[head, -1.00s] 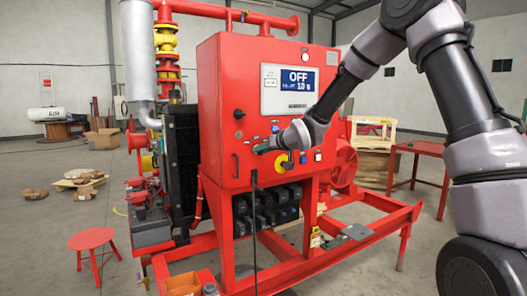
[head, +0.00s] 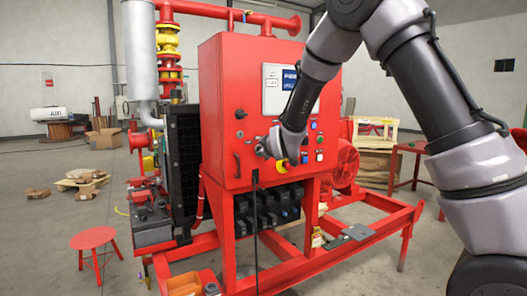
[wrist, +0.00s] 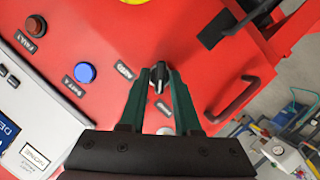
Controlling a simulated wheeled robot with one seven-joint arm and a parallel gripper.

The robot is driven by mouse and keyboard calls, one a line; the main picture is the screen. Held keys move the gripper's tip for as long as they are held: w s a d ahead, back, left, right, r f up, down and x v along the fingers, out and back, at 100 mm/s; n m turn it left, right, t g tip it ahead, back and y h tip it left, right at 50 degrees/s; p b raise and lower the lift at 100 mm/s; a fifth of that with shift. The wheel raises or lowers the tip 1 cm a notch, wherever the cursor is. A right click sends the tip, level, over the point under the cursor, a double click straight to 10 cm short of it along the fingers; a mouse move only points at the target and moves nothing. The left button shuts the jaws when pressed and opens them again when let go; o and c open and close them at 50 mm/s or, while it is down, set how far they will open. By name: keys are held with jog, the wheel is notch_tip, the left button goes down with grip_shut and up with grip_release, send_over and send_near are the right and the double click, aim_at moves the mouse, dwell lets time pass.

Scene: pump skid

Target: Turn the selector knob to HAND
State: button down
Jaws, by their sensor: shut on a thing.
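The selector knob (wrist: 158,78) is black with a pale pointer mark and sits on the red panel between my fingertips in the wrist view. Its pointer faces down in that picture, toward my palm. Small dark labels stand around it; one (wrist: 124,71) seems to read AUTO, and another (wrist: 163,108) is too blurred to read. My gripper (wrist: 160,72) has green fingers shut on the knob. In the head view my gripper (head: 263,151) is at the front of the red cabinet (head: 222,100), and the knob is hidden there.
A black door handle (wrist: 238,100) is on the other side. The display (head: 288,82) is partly covered by my arm. A red stool (head: 92,240) stands on the floor at left.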

jog(key=shift+f+n+t, duration=0.1)
jog(key=shift+n+t, duration=0.3)
jog(key=shift+n, duration=0.4)
jog(key=shift+h, duration=0.3)
jog(key=c, duration=0.9)
grip_release()
jog(key=shift+s, duration=0.1)
jog(key=v, duration=1)
jog(key=shift+s, duration=0.3)
jog(key=shift+d, duration=0.1)
